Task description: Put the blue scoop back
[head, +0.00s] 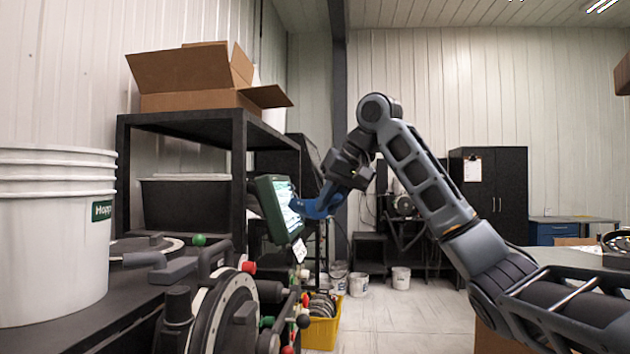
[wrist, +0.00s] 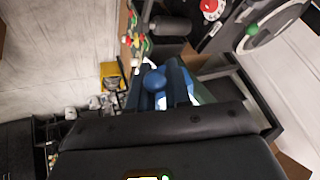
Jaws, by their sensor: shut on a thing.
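The blue scoop (head: 318,205) is held in the air in the head view, in front of the right edge of a tilted green-framed screen. My gripper (head: 331,188) is shut on the scoop, and the arm reaches in from the right. In the wrist view the scoop (wrist: 154,80) shows as a rounded blue part between the dark fingers of my gripper (wrist: 160,92). The scoop's far end is partly hidden in both views. I cannot tell whether it touches the screen.
The green-framed screen (head: 275,208) stands close behind the scoop. A seed meter with knobs (head: 215,310) is below left. A white bucket (head: 50,240) stands on the dark bench at left. A yellow bin (head: 322,328) is on the floor. Open floor (head: 395,315) lies to the right.

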